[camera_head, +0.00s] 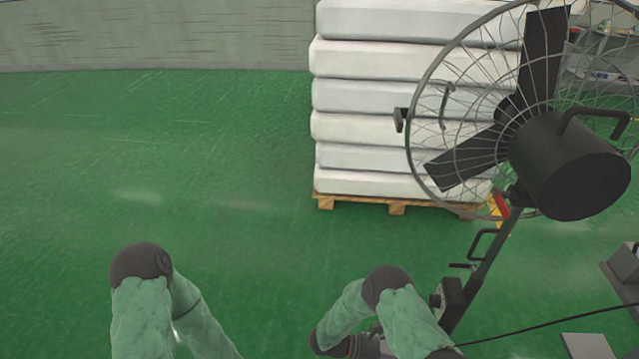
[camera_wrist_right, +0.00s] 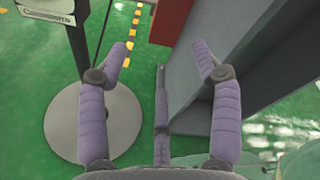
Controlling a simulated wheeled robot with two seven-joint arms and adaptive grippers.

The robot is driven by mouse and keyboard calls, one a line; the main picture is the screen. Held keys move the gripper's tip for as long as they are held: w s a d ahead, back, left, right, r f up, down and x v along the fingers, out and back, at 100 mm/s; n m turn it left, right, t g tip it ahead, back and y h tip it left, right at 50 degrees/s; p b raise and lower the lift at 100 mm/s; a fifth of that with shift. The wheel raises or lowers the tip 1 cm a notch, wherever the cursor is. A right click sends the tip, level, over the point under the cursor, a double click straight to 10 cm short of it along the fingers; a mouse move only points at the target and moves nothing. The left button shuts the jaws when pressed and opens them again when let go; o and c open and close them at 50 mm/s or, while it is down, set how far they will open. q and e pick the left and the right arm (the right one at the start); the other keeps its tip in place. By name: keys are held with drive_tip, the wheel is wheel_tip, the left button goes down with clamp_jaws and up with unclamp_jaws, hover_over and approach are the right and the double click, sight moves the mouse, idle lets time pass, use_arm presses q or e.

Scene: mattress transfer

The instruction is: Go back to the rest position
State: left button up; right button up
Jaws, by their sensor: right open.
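In the head view both my arms, in green sleeves, are bent at the bottom of the picture. My right gripper (camera_wrist_right: 160,58) shows in the right wrist view, its two purple-padded fingers spread apart. It is open, with nothing held between the fingers. My left gripper is out of sight in the head view. A stack of several white mattresses (camera_head: 362,95) sits on a wooden pallet (camera_head: 397,207), well beyond both arms.
A large caged fan (camera_head: 570,165) on a stand rises at the right. A cable crosses the floor there. A grey wall (camera_head: 150,35) runs behind. The green floor at left is clear. The right wrist view shows a round stand base (camera_wrist_right: 65,130) near the left finger.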

drive_tip(key=s+a+f+m+g+y+p, duration=0.1)
drive_tip(key=s+a+f+m+g+y, duration=0.15)
drive_tip(key=s, duration=0.25)
drive_tip(key=s+a+f+m+g+y+p, duration=0.1)
drive_tip(key=s+m+y, duration=0.2)
drive_tip(key=s+y, duration=0.15)
drive_tip(key=s+a+f+m+g+y+p, duration=0.1)
drive_tip(key=s+f+m+g+y, duration=0.15)
drive_tip(key=s, duration=0.25)
drive_tip(key=s+a+r+m+t+y+p, duration=0.1)
drive_tip(key=s+a+m+y+p, duration=0.15)
drive_tip(key=a+m+y, duration=0.65)
drive_tip(key=w+r+m+t+y+p, duration=0.1)
drive_tip(key=w+r+m+t, duration=0.2)
drive_tip(key=w+m+t, duration=0.3)
drive_tip(key=m+t, duration=0.1)
drive_tip(key=m, duration=0.4)
drive_tip(key=shift+d+r+m+t+y, duration=0.15)
drive_tip(key=shift+r+m+t+y, duration=0.15)
drive_tip(key=shift+r+y, duration=0.05)
